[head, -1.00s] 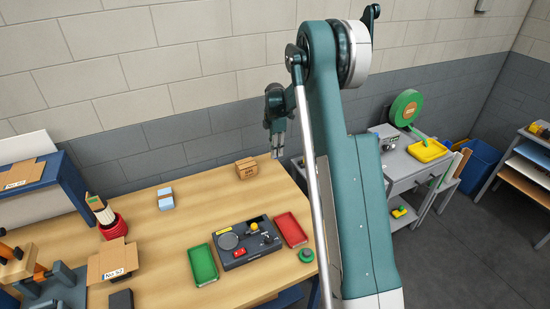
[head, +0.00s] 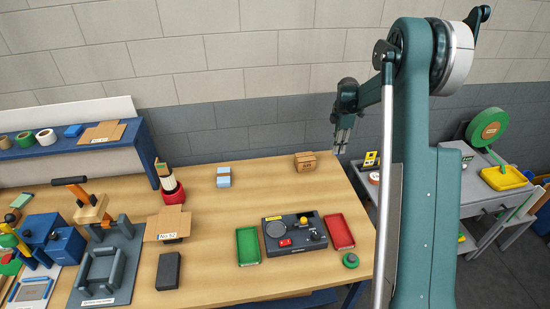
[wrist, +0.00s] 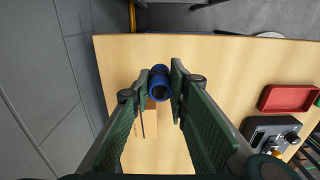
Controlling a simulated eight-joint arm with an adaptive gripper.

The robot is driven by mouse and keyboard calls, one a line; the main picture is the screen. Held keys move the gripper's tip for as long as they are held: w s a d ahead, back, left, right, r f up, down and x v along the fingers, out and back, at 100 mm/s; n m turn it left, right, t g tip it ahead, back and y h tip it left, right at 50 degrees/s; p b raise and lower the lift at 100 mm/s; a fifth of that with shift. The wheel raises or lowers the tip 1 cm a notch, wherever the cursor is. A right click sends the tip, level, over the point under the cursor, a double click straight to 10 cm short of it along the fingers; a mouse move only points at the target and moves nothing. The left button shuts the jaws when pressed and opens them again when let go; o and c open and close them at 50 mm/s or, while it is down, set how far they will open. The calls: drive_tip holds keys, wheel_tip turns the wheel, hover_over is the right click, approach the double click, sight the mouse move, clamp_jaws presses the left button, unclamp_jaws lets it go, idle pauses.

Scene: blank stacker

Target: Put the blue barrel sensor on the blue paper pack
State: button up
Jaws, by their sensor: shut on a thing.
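My gripper (head: 342,146) is raised above the back right part of the wooden table, near the wall. In the wrist view my gripper (wrist: 156,92) is shut on the blue barrel sensor (wrist: 160,84), a short round blue body with a dark round face. The sensor is too small to make out in the head view. A light blue paper pack (head: 223,183) with a pale band lies on the table, well left of my gripper. Its top looks clear.
A small cardboard box (head: 305,161) stands at the table's back, left of my gripper. A dark control panel (head: 293,247) sits between a green tray (head: 248,246) and a red tray (head: 340,231). A red pot (head: 173,193) stands left of the pack. A smaller blue block (head: 73,131) lies on the shelf.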

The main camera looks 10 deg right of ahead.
drive_tip(key=shift+a, duration=0.1)
drive_tip(key=w+a+r, duration=0.1)
drive_tip(key=w+a, duration=0.1)
drive_tip(key=a, duration=1.1)
drive_tip(key=w+a+r, duration=0.1)
drive_tip(key=w+a, duration=0.2)
drive_tip(key=a, duration=0.9)
drive_tip(key=r+m, duration=0.1)
drive_tip(key=r, duration=0.1)
hover_over(223, 175)
drive_tip(key=shift+d+f, duration=0.1)
drive_tip(key=shift+f, duration=0.15)
drive_tip(key=shift+f, duration=0.15)
drive_tip(key=shift+f, duration=3)
drive_tip(key=shift+f, duration=1.85)
drive_tip(key=shift+f, duration=0.2)
